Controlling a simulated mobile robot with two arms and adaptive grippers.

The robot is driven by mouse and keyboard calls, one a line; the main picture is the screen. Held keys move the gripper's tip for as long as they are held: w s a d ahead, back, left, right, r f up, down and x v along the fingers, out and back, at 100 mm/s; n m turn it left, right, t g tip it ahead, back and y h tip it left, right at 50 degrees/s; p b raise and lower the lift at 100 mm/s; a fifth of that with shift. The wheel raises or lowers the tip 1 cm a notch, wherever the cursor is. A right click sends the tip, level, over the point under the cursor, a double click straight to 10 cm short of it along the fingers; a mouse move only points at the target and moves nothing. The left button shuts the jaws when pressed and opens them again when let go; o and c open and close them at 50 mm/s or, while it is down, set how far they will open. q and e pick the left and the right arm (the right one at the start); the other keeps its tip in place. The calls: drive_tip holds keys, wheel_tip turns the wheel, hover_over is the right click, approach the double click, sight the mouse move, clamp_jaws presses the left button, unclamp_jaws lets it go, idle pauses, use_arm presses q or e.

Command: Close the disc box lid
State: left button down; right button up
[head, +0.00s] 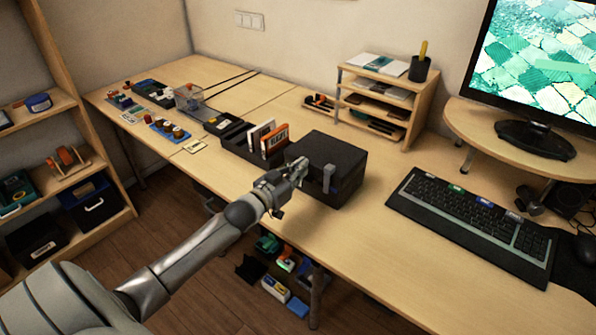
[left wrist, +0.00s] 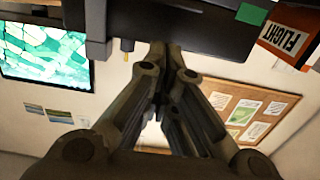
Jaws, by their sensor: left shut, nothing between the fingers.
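The disc box (head: 345,185) is a black box on the desk, right of the disc cases. Its dark lid (head: 328,150) lies about level on top; I cannot tell whether a thin gap is left. A grey latch (head: 328,178) shows on the front. My left gripper (head: 300,166) is shut and empty at the box's front left upper edge. In the left wrist view its fingertips (left wrist: 166,48) point at the dark box (left wrist: 205,30), very close to its edge; contact is unclear. My right gripper is not in view.
Upright disc cases (head: 272,140) stand in a black holder left of the box; one reads FLIGHT in the left wrist view (left wrist: 287,38). A keyboard (head: 470,225) lies to the right and a wooden organizer (head: 433,100) stands behind. The desk in front of the box is clear.

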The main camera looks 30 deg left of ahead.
use_arm(q)
drive_tip(key=s+f+b, duration=0.1)
drive_tip(key=s+f, duration=0.1)
drive_tip(key=s, duration=0.7)
drive_tip(key=shift+s+a+f+b, duration=0.15)
drive_tip(key=shift+a+f+b, duration=0.05)
drive_tip(key=shift+a+b, duration=0.2)
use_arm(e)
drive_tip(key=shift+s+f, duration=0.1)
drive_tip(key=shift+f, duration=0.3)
use_arm(q)
drive_tip(key=shift+d, duration=0.1)
